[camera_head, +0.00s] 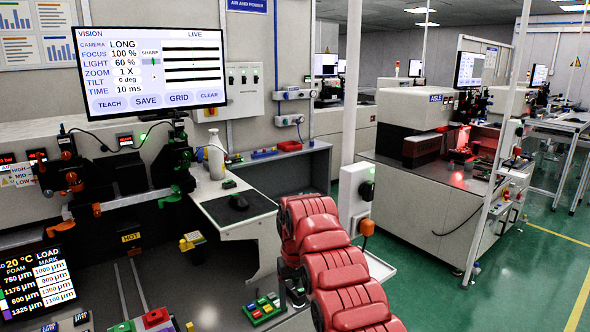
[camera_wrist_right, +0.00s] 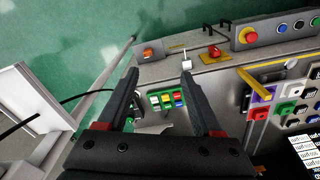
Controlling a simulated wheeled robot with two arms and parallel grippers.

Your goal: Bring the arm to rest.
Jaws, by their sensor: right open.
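My right arm, red and segmented, rises from the bottom edge of the head view. My right gripper (camera_head: 290,287) shows as a dark shape at its left side, partly hidden, close to a coloured button box (camera_head: 265,307). In the right wrist view my right gripper (camera_wrist_right: 160,72) has its two dark fingers wide apart with nothing held between them. The button box (camera_wrist_right: 167,100) shows beyond and between the fingers. My left gripper is in neither view.
A vision monitor (camera_head: 152,72) stands at the left above dark fixtures. A white pole (camera_head: 350,90) rises behind. Green floor (camera_head: 460,295) is open at the right. A control panel (camera_wrist_right: 275,30) lies beyond the fingers.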

